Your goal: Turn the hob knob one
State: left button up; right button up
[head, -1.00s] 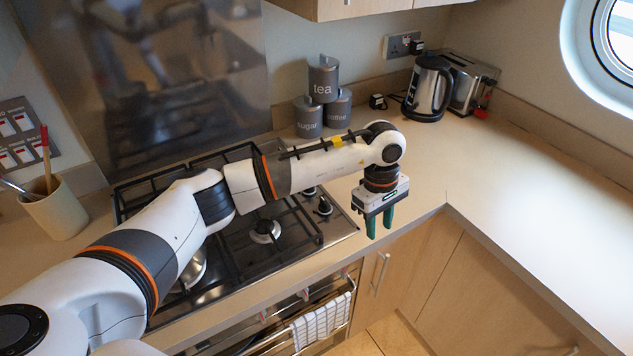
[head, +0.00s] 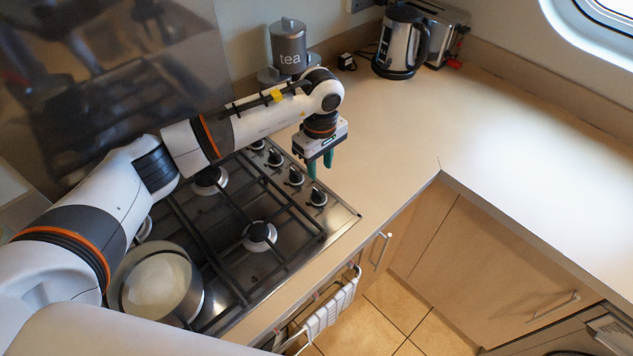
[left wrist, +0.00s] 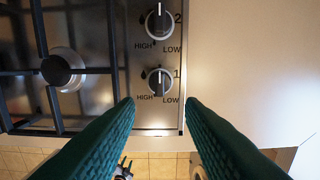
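Hob knob one (left wrist: 159,82) is a round black knob with a silver grip bar, marked 1, HIGH and LOW, in the left wrist view. In the head view it is the nearest knob (head: 318,197) of the row on the hob's right side. Knob two (left wrist: 159,21) is just beyond it. My left gripper (head: 320,170) points down near the row of knobs, its green fingers apart and empty. In the left wrist view the fingertips (left wrist: 160,102) are spread to either side, slightly below knob one in the picture. The gripper looks clear of the knob. My right gripper is not in view.
The steel hob (head: 345,218) has black pan grates and burners. A pan (head: 195,300) stands on its near left. A tea canister (head: 288,45) and kettle (head: 400,40) stand at the back. The counter (head: 500,150) to the right is clear.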

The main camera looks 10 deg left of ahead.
aim_at(319, 192)
pick_arm(q)
jog(key=f+p, duration=0.1)
jog(key=f, duration=0.3)
jog(key=f+p, duration=0.1)
jog(key=f, duration=0.2)
jog(key=shift+a+f, duration=0.2)
jog(key=shift+f, duration=0.2)
jog(key=shift+d+f, duration=0.1)
jog(key=shift+f, duration=0.6)
